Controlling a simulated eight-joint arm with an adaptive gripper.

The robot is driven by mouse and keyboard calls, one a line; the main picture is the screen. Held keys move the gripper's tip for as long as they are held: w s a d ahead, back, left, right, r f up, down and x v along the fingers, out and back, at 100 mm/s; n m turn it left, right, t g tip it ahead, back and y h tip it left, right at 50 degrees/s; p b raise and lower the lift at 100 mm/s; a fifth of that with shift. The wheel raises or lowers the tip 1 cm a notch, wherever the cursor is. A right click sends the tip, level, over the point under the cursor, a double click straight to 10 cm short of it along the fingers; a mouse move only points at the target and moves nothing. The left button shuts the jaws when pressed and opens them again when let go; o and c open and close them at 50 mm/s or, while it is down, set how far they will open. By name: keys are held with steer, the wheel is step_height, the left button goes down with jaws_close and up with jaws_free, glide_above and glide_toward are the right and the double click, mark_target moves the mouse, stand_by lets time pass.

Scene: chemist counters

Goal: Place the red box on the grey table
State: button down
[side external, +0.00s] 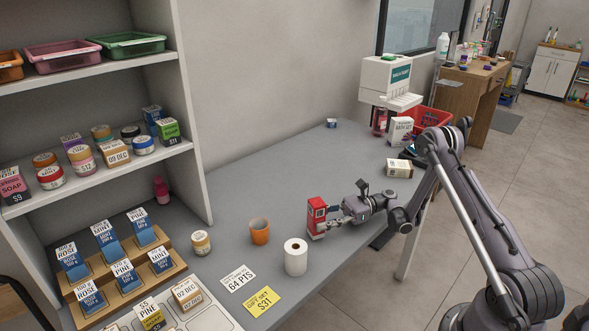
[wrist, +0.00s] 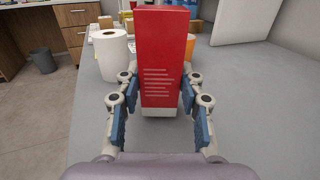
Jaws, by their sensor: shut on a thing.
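The red box (side external: 315,216) stands upright at the grey table (side external: 215,291), close to its front edge in the side external view. In the wrist view the red box (wrist: 162,62) fills the upper middle, with pale lines of print on its face. My gripper (side external: 324,226) reaches it from the right, low over the table. In the wrist view my gripper (wrist: 160,100) has its blue-padded fingers on both sides of the box, shut on it. I cannot tell whether the box's bottom touches the table.
A white paper roll (side external: 296,257) and an orange cup (side external: 260,231) stand left of the box. A small jar (side external: 200,242) and sign cards (side external: 262,302) are further left. A cream box (side external: 399,168) lies to the right. The table's middle behind the box is clear.

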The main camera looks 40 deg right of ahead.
steer(key=shift+f, duration=0.45)
steer(key=c, duration=0.7)
jaws_free()
steer(key=shift+c, duration=0.2)
steer(key=shift+d, duration=0.1)
